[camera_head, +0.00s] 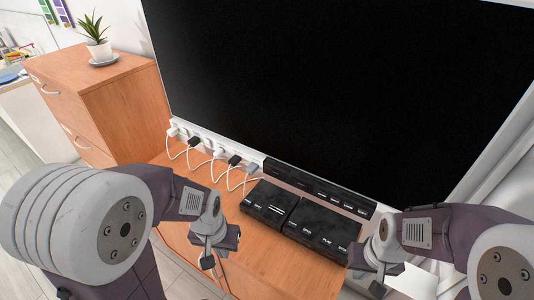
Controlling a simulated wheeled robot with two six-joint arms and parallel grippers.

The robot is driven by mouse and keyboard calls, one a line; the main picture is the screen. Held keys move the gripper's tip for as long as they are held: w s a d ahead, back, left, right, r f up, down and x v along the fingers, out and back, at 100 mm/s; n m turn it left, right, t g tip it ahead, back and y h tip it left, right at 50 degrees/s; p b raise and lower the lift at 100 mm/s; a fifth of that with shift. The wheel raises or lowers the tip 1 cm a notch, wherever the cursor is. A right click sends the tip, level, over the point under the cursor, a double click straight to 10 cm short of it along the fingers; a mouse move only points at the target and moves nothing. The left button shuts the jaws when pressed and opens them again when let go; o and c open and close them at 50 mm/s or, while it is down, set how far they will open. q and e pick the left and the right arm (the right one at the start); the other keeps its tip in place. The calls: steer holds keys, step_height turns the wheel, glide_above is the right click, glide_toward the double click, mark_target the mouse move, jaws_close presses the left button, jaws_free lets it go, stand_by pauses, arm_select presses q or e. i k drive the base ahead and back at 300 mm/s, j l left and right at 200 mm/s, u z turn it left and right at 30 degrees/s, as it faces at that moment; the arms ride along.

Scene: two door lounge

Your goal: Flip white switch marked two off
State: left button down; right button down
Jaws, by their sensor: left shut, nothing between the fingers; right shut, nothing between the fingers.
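A white strip (208,139) runs along the back of the wooden cabinet top, below the large black screen. Several white and dark plugs with cables are in it. Small switches may be on it, but no marking can be read, so I cannot tell which is marked two. My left gripper (208,262) is shut and empty, in front of the cabinet top, to the left of the black boxes and well apart from the strip. My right gripper (378,284) is shut and empty at the lower right, farther from the strip.
Two black boxes (268,204) (322,231) with small white labels lie on the low cabinet top (262,274). A long black bar (318,187) stands behind them. A taller wooden drawer unit (122,98) with a potted plant (97,40) stands left. The black screen (350,80) rises behind.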

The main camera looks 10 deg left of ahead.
mark_target(207, 142)
steer(key=i+j, duration=0.1)
steer(key=j, duration=0.6)
steer(key=i+j+z, duration=0.1)
steer(key=j, duration=0.55)
